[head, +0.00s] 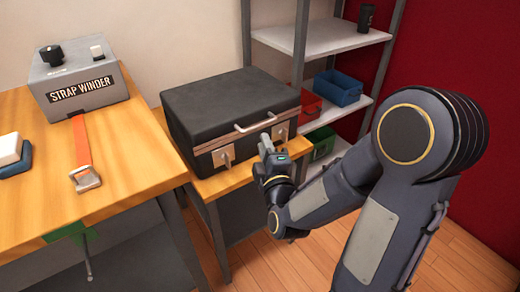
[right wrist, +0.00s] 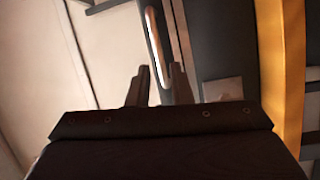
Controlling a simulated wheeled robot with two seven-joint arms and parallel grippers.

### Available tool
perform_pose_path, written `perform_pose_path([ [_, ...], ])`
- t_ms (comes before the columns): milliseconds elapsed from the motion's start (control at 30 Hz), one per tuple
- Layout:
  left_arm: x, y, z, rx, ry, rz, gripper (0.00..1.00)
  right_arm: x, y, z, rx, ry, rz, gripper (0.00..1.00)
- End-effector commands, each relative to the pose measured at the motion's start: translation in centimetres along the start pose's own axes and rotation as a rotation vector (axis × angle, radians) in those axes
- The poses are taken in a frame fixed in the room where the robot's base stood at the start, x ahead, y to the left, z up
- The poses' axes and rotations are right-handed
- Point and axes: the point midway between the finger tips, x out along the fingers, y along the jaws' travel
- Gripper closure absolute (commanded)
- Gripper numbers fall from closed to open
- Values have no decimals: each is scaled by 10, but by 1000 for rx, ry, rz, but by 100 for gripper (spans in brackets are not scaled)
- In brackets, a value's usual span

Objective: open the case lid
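The black case (head: 230,100) stands on a small wooden table, its lid shut. A pale handle (head: 254,122) sits on its front, with metal latch plates to the left (head: 223,157) and right (head: 281,132). My right gripper (head: 265,143) is in front of the case, just below the handle's right part. In the right wrist view its two fingers (right wrist: 158,82) are apart, and the handle (right wrist: 157,40) lies ahead between their tips. Contact cannot be told. A latch plate (right wrist: 222,90) shows beside the fingers. My left gripper is out of view.
A bench (head: 135,165) at left holds the strap winder (head: 80,82) with an orange strap. Behind the case, a shelf (head: 315,38) carries a blue bin (head: 338,92), a red bin (head: 307,108) and a dark cup (head: 366,18). Open floor lies in front of the case's table.

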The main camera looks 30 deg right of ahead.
Motion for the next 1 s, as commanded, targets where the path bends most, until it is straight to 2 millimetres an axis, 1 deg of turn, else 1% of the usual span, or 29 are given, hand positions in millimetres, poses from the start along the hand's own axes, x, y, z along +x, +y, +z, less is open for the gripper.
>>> perform_pose_path([
  [33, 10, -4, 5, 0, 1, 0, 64, -1, -10, 2, -51, -5, 29, 81],
  [167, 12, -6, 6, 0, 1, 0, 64, 2, -7, 3, -118, -17, 77, 81],
  [267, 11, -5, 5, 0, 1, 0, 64, 13, -4, 4, -126, -19, 84, 81],
  [500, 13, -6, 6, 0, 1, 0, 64, 52, 0, 4, -122, -19, 84, 81],
  [633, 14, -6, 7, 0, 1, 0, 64, 67, 0, 4, -121, -18, 81, 81],
  [800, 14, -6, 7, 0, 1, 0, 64, 76, 1, 4, -121, -18, 80, 81],
  [1000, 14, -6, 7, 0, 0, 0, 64, 76, 1, 4, -120, -17, 80, 81],
])
